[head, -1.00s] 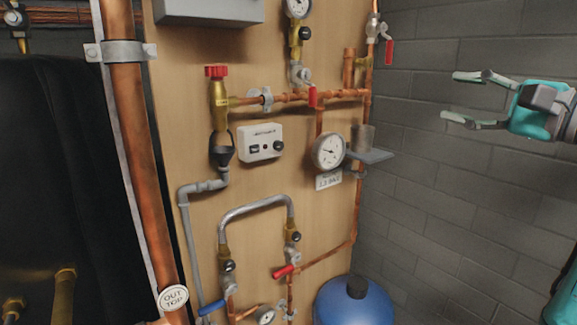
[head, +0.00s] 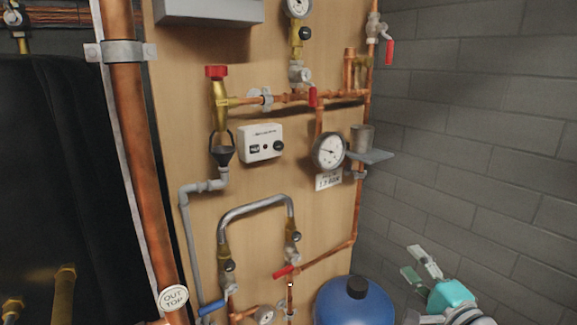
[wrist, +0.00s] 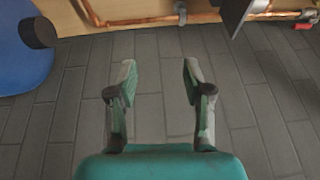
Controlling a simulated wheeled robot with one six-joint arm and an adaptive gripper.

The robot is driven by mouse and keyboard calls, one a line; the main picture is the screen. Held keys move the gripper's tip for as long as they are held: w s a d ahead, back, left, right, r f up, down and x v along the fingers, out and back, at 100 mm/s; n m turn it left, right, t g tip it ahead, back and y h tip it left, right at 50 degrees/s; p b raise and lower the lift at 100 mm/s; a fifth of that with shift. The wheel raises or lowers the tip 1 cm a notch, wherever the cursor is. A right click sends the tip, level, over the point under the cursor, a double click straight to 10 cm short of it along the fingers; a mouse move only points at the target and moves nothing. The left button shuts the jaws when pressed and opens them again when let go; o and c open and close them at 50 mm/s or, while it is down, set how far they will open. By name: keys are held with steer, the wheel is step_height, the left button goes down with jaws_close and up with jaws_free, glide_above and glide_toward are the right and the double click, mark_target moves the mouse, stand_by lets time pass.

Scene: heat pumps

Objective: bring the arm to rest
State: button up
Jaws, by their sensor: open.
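My gripper (head: 419,268) is at the lower right of the head view, in front of the grey block wall and to the right of the blue tank. Its teal body is at the bottom edge and its fingers point up and to the left. In the wrist view my gripper (wrist: 156,82) has its two fingers apart with nothing between them. Grey floor tiles (wrist: 155,50) show beyond and between the fingers.
The wall's upper right is clear.

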steer(key=s+a+f+n+g+h, duration=0.1)
steer(key=s+a+f+n+h, duration=0.1)
steer(key=s+f, duration=0.9)
steer(key=s+a+f+n+g+h, duration=0.1)
steer(key=s+a+f+n+h, duration=0.15)
steer(key=s+f, duration=0.8)
steer(key=s+a+f+n, duration=0.1)
steer(key=s+n, duration=0.4)
steer(key=s, duration=0.8)
steer(key=s+a+f+n+g, duration=0.1)
steer(key=s+n, duration=0.5)
steer(key=s, duration=0.7)
steer(key=shift+s+a, duration=0.2)
steer(key=shift+a, duration=0.45)
